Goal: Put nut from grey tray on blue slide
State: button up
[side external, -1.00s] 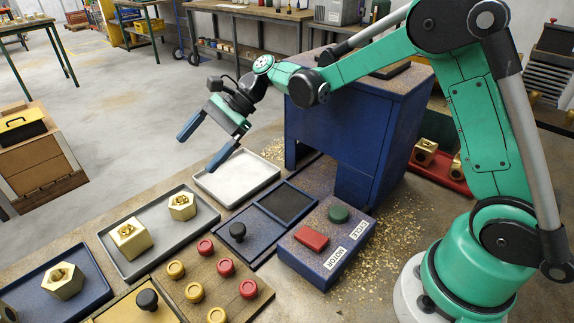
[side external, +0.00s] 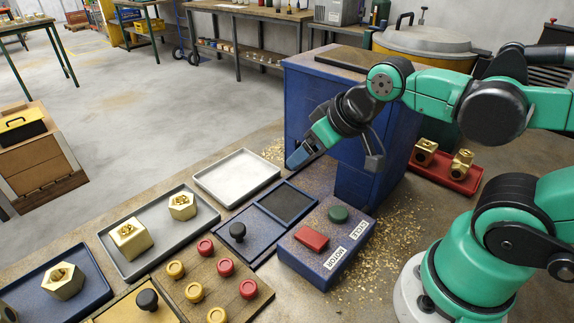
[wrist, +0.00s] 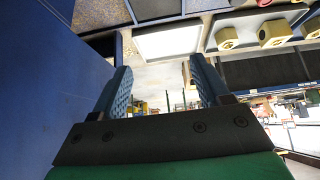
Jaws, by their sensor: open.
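The grey tray (side external: 160,228) lies left of centre in the side view. It holds a brass hex nut (side external: 182,206) and a squarer brass piece (side external: 130,238). The blue slide (side external: 255,225) lies to its right, with a bare dark pad (side external: 286,203) and a black knob (side external: 237,231). My gripper (side external: 292,163) is above and behind the slide, close to the blue machine, away from the nut. In the wrist view my gripper (wrist: 160,70) has its two fingers spread with nothing between them. Brass pieces (wrist: 226,38) show at upper right there.
The blue machine (side external: 330,110) stands close to my gripper. An empty white tray (side external: 237,177) lies behind the slide. A button box (side external: 325,240), a board of red and yellow knobs (side external: 215,285), a blue tray (side external: 35,305) and a red tray (side external: 455,181) surround the work.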

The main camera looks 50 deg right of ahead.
jog(key=n+g+y, duration=0.1)
jog(key=n+g, duration=0.3)
send_over(181, 200)
jog(key=s, duration=0.2)
jog(key=f, duration=0.6)
jog(key=shift+s+d+f, duration=0.2)
jog(key=shift+d+f, duration=0.15)
jog(key=shift+w+a+f+n, duration=0.2)
jog(key=shift+a+f+n, duration=0.1)
jog(key=shift+f, duration=0.3)
jog(key=shift+x, duration=2.5)
jog(key=shift+s, duration=0.1)
grip_shut()
